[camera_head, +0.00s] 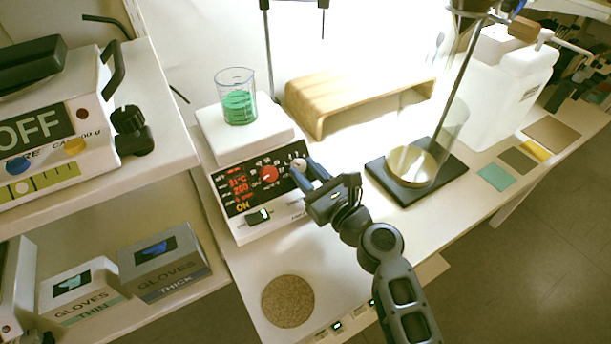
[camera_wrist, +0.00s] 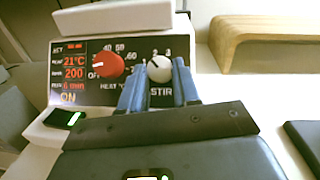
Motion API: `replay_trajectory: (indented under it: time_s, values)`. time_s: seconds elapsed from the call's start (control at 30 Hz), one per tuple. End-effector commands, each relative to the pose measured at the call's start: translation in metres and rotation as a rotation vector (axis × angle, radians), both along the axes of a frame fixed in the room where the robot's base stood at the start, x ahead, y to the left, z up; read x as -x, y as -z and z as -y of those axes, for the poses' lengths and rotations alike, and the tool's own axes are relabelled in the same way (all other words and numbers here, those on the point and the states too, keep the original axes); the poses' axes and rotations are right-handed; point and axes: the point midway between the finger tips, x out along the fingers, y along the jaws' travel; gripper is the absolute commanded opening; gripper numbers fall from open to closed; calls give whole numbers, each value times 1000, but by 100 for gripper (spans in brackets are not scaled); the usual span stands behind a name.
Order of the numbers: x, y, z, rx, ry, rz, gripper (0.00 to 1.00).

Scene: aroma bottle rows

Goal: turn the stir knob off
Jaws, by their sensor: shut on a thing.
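The hot plate stirrer (camera_head: 243,150) stands on the bench with a lit black front panel. Its stir knob is white, above the word STIR, in the wrist view (camera_wrist: 159,68). The knob's dark pointer line points to the upper left. My gripper (camera_head: 304,168) is at the panel's right side, its blue fingers (camera_wrist: 158,82) shut on the knob's two sides. The red heat knob (camera_wrist: 108,64) is just left of it; it also shows in the head view (camera_head: 270,174). The display reads 21°C and 200, with ON below. The fingers cover part of the panel's lettering.
A beaker of green liquid (camera_head: 238,104) stands on the hot plate. A wooden riser (camera_head: 300,103) is behind, and a black stand base (camera_head: 440,170) is to the right. A round cork mat (camera_head: 288,301) lies in front. Glove boxes sit on the lower left shelf.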

Motion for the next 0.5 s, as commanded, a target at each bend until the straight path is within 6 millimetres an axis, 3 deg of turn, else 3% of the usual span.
replay_trajectory:
  time_s: [0.5]
  values:
    - [-8, -3, 7, 313, -312, 211, 1]
